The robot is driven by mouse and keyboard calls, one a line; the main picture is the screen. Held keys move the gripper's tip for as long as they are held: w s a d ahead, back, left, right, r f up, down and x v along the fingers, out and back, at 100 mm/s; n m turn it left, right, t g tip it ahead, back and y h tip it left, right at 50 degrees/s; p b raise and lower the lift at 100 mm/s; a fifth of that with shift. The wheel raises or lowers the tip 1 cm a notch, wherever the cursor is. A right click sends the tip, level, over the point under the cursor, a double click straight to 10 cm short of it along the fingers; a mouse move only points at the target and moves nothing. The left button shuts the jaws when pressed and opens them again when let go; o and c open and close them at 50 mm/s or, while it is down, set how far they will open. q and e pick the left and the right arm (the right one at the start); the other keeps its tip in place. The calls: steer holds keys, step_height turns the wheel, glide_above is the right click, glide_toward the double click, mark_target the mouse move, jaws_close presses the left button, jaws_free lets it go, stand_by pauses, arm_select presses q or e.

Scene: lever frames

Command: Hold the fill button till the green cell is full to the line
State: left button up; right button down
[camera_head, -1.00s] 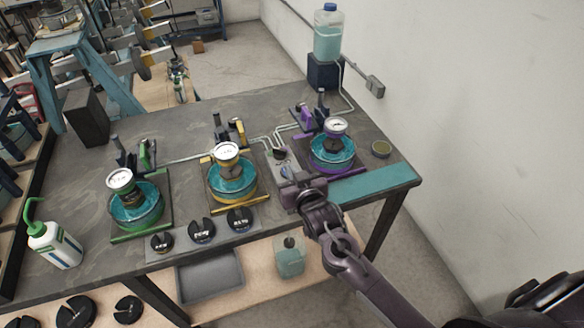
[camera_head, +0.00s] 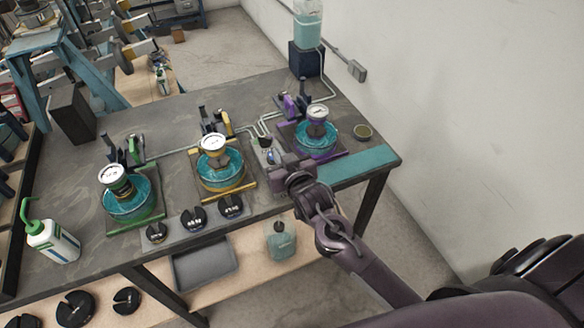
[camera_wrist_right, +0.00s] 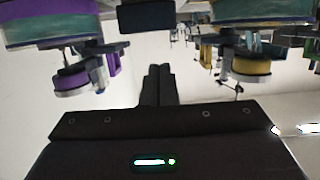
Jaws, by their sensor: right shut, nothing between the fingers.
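The green cell (camera_head: 128,196) stands at the left of the bench, a round clear vessel of teal liquid on a green-edged base, with a dial gauge (camera_head: 111,175) on top. Its fill line is too small to make out. A small grey control box (camera_head: 266,156) with a dark knob and a bluish part sits between the yellow and purple cells. I cannot tell which part is the fill button. My right gripper (camera_head: 277,170) is at the box's near side, partly covering it. In the wrist view its fingers (camera_wrist_right: 157,85) are shut and empty; contact with the box cannot be told.
The yellow cell (camera_head: 221,172) and purple cell (camera_head: 316,139) stand either side of the box. Dark slotted weights (camera_head: 194,218) lie along the front edge. A wash bottle (camera_head: 52,243) stands at left. A teal strip (camera_head: 357,165) lies clear at right.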

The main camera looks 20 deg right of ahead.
steer(key=b+v, duration=0.1)
steer(key=v, duration=0.6)
steer(key=shift+d+r+b, duration=0.2)
steer(key=shift+b, duration=0.2)
steer(key=shift+s, duration=0.1)
